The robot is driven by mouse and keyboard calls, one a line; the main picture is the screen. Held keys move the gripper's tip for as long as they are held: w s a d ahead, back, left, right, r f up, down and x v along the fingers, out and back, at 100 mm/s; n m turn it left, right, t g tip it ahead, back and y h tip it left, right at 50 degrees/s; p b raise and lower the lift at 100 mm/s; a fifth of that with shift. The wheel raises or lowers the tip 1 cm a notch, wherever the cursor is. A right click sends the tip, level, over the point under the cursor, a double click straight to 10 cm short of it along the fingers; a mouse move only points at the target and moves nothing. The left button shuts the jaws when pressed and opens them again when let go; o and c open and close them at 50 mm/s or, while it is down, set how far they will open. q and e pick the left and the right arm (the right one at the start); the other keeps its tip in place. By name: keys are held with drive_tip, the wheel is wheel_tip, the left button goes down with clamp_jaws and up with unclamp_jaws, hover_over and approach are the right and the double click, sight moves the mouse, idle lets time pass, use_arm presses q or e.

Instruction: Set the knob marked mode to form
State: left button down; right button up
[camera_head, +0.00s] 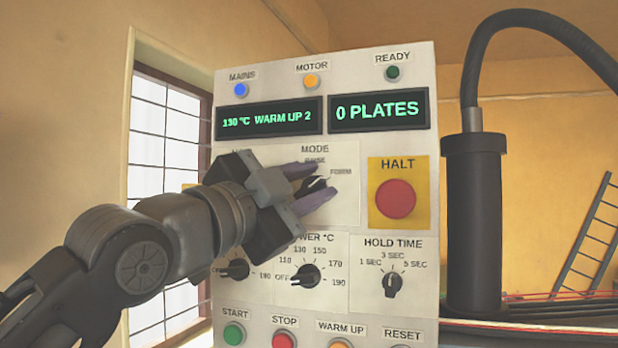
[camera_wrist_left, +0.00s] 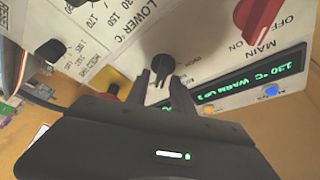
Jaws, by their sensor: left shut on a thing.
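The mode knob (camera_head: 318,184) is a black knob on the panel under the word MODE. The FORM label (camera_head: 341,171) is to its upper right; another label above it is partly covered. My left gripper (camera_head: 312,186) is shut on the mode knob, with one grey finger above and one below it. In the left wrist view the knob (camera_wrist_left: 163,66) shows at the tips of the two fingers (camera_wrist_left: 160,82). The fingers hide part of the knob, so I cannot tell exactly where it points. My right gripper is not in view.
A red HALT button (camera_head: 396,199) on a yellow plate is right of the mode knob. Below are the lower-temperature knob (camera_head: 306,275) and the hold time knob (camera_head: 392,285). The left display (camera_head: 268,117) reads 130 °C WARM UP 2; the right display (camera_head: 379,110) reads 0 PLATES.

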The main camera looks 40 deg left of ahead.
use_arm(q)
drive_tip(key=shift+f+m, duration=0.15)
drive_tip(key=shift+m, duration=0.25)
drive_tip(key=c, duration=1.5)
unclamp_jaws()
drive_tip(key=shift+o, duration=0.2)
drive_tip(key=b+v, duration=0.2)
drive_tip(key=v, duration=0.5)
drive_tip(key=shift+s, duration=0.4)
